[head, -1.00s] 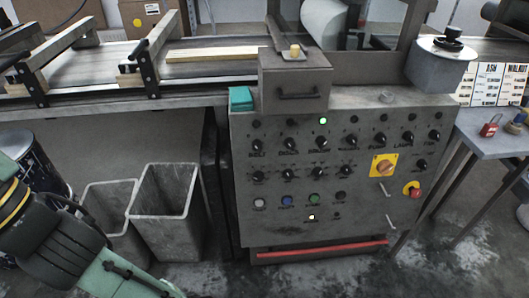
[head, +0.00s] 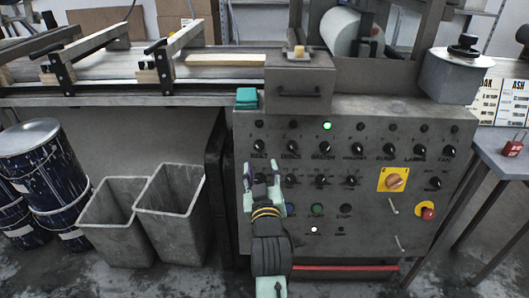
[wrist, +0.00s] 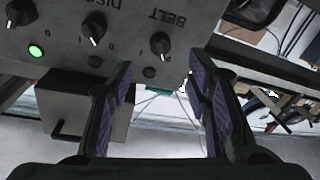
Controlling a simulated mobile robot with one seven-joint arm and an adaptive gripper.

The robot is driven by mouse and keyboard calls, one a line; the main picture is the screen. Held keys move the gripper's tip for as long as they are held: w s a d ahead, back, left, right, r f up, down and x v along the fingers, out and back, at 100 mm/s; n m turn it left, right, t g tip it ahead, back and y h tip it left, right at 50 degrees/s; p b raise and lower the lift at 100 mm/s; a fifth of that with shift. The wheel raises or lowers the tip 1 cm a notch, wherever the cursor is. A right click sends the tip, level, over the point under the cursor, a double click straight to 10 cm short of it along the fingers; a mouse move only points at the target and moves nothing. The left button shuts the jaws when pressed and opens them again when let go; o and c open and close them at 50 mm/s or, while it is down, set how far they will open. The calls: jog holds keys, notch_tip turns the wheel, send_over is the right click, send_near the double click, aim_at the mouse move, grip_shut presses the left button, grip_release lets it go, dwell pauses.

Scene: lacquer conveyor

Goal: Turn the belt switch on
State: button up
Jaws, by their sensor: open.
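The belt switch (head: 259,146) is a small black knob at the upper left of the grey control panel (head: 360,222), above the label BELT. The same belt switch (wrist: 160,43) shows in the upside-down wrist view, with a white pointer mark. The small lamp (wrist: 149,72) beside it is dark. My gripper (head: 262,170) is upright in front of the panel, just below the switch in the head view. In the wrist view my gripper (wrist: 160,82) is open and empty. The knob appears beyond the gap between its fingertips, with no clear contact.
Other knobs line the row, including the discs knob (head: 292,147) to the right. A yellow-backed switch (head: 395,180) and a red button (head: 427,210) are at right. Grey bins (head: 172,215) stand at left.

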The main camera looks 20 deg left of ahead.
aim_at(260, 150)
jog(key=p+x, duration=0.1)
jog(key=x, duration=0.7)
jog(key=shift+w+a, duration=0.15)
jog(key=shift+w, duration=0.1)
jog(key=shift+c, duration=0.5)
grip_shut()
